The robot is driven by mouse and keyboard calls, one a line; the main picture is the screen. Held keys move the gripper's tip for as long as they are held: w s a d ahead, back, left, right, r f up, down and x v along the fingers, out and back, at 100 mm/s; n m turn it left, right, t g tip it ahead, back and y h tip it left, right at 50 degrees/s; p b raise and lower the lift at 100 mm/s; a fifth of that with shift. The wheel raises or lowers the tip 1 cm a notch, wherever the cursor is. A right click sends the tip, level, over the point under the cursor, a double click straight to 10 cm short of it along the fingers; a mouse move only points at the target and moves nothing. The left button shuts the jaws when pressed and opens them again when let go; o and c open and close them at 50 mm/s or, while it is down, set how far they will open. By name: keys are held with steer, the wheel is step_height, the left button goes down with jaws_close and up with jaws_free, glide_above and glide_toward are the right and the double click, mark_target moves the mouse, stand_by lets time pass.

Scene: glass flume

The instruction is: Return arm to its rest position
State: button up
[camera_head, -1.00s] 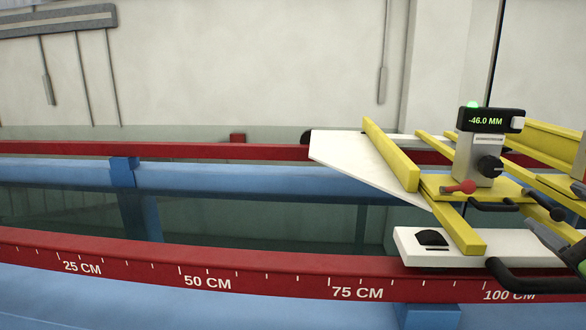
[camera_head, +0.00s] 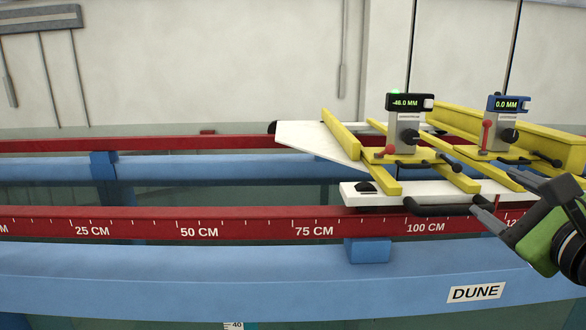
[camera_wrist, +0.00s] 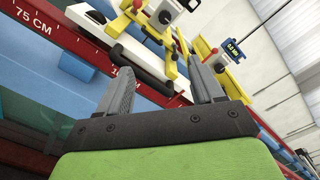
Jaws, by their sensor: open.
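My gripper (camera_head: 496,194) is at the right edge of the head view, in front of the carriage's right side.
The white and yellow carriage (camera_head: 380,188) spans the red rails (camera_head: 260,226). It bears a black gauge (camera_head: 409,102) reading -46.0 MM and a blue gauge (camera_head: 508,103) reading 0.0 MM. A blue beam (camera_head: 240,275) with a DUNE label runs along the front. Left of the carriage is clear.

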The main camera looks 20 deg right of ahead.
steer(key=w+a+f+n+g+y+b, duration=0.1)
steer(key=w+a+f+n+g+y, duration=0.2)
steer(key=a+f+n, duration=0.45)
steer(key=w+a+f+n+g+y+b, duration=0.1)
steer(key=w+a+f+n+y+b, duration=0.1)
steer(key=w+a+f+n, duration=0.45)
steer(key=s+a+f+n+g+b, duration=0.1)
steer(key=s+a+f+n+g, duration=0.2)
steer(key=s+a+f+n, duration=0.3)
steer(key=s+a+f+n+g, duration=0.4)
steer(key=s+a+f+n, duration=0.2)
steer(key=f+n, duration=0.3)
step_height(320, 180, down, 2)
steer(key=shift+s+a+b, duration=0.15)
steer(key=shift+s+b, duration=0.25)
steer(key=shift+s, duration=0.35)
